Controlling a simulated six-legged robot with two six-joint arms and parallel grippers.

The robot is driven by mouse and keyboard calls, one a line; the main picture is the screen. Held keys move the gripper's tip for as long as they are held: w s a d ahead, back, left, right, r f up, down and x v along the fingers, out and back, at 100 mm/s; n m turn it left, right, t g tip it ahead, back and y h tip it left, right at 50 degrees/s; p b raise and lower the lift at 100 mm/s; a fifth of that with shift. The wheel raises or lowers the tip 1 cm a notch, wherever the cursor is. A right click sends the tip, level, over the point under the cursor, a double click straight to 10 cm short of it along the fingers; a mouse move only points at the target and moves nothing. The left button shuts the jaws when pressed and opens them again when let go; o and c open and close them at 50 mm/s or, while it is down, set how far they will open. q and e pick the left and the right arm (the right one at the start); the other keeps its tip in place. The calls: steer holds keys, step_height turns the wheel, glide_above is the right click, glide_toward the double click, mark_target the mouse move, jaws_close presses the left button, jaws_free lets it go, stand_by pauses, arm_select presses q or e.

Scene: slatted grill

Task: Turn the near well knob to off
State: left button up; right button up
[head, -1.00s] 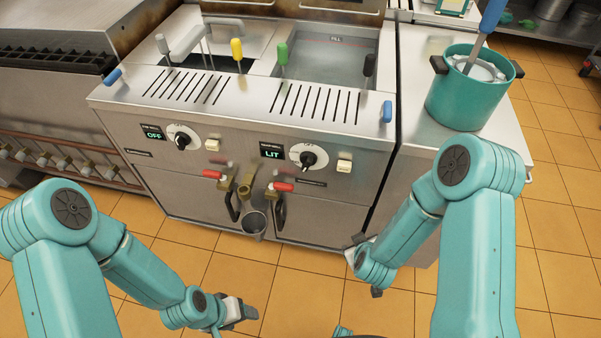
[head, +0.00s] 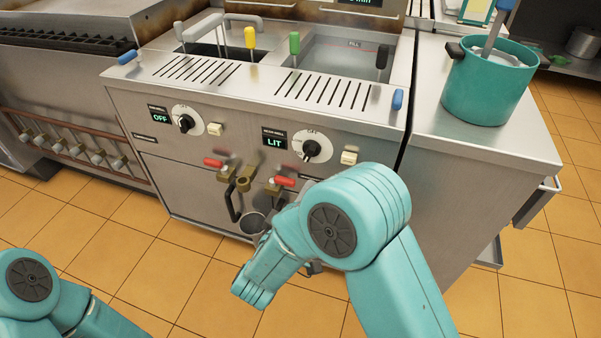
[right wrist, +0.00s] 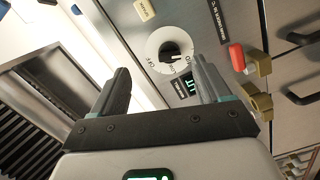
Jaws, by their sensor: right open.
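The near well knob (head: 311,148) is a black pointer on a white dial, beside a display (head: 274,140) that reads LIT. In the right wrist view the knob (right wrist: 171,52) shows beyond and between my fingertips, with OFF and ON marks on its dial. My right gripper (right wrist: 160,80) is open and empty, pointing toward the panel and apart from the knob. In the head view my right arm hides most of that gripper. My left arm is at the bottom left, and its gripper is out of the picture.
The other well's knob (head: 185,121) sits to the left, its display reading OFF. Red-handled valves (head: 283,182) and a small bucket (head: 252,224) are below the knobs. A cream switch (head: 349,157) is right of the near knob. A teal pot (head: 487,88) stands on the right counter.

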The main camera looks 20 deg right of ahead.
steer(key=a+t+b, duration=0.1)
steer(key=a, duration=0.3)
arm_select(q)
step_height(320, 180, down, 4)
steer(key=shift+w+r+b, duration=0.1)
steer(key=shift+r+b, duration=0.15)
steer(key=shift+b, duration=0.5)
arm_select(e)
steer(key=y, duration=0.1)
glide_toward(308, 156)
steer(key=shift+n, duration=0.4)
steer(key=x, duration=0.8)
steer(key=shift+w+d, duration=0.2)
steer(key=shift+w, duration=0.1)
steer(key=c, duration=1.1)
